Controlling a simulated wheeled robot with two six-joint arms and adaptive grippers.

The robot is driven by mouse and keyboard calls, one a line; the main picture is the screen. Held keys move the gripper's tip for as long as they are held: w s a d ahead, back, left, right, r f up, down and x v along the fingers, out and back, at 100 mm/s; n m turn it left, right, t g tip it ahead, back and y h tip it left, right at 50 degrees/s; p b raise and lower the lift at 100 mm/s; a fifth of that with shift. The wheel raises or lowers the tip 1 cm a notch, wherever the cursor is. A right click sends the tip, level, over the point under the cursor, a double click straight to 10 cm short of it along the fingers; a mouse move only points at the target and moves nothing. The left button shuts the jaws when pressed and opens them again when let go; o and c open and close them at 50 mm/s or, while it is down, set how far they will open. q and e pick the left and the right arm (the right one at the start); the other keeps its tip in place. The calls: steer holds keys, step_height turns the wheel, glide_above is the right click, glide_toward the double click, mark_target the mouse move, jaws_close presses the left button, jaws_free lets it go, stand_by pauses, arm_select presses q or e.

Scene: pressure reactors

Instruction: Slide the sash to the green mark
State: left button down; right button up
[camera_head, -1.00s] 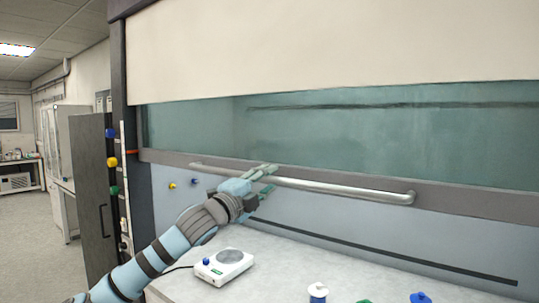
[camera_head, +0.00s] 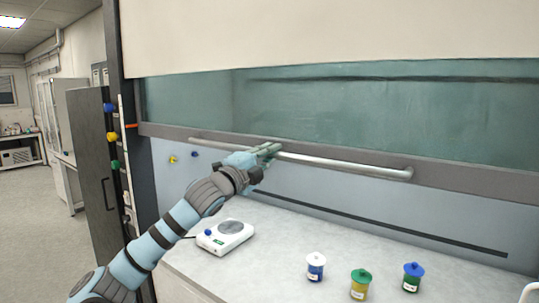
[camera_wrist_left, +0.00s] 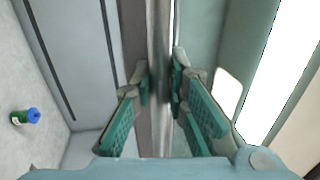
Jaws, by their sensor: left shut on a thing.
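The sash (camera_head: 350,115) is a wide teal glass pane with a grey bottom rail (camera_head: 460,178). A long silver bar handle (camera_head: 345,165) runs along the rail. My left gripper (camera_head: 270,152) is shut on this bar, left of its middle. In the left wrist view the bar (camera_wrist_left: 159,50) passes between the two green-padded fingers (camera_wrist_left: 160,85). An orange marker (camera_head: 131,126) sits at the left frame, level with the rail. I cannot clearly make out a green mark on the strip there. My right gripper is not in view.
A white hotplate (camera_head: 225,237) stands on the bench below my left arm. Blue, yellow and green (camera_head: 115,165) knobs line the left side post.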

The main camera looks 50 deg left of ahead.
arm_select(q)
step_height(320, 180, down, 11)
steer(key=b, duration=0.9)
steer(key=shift+f, duration=0.2)
steer(key=c, duration=1.6)
jaws_free()
steer(key=shift+o, duration=0.2)
steer(key=shift+r, duration=0.1)
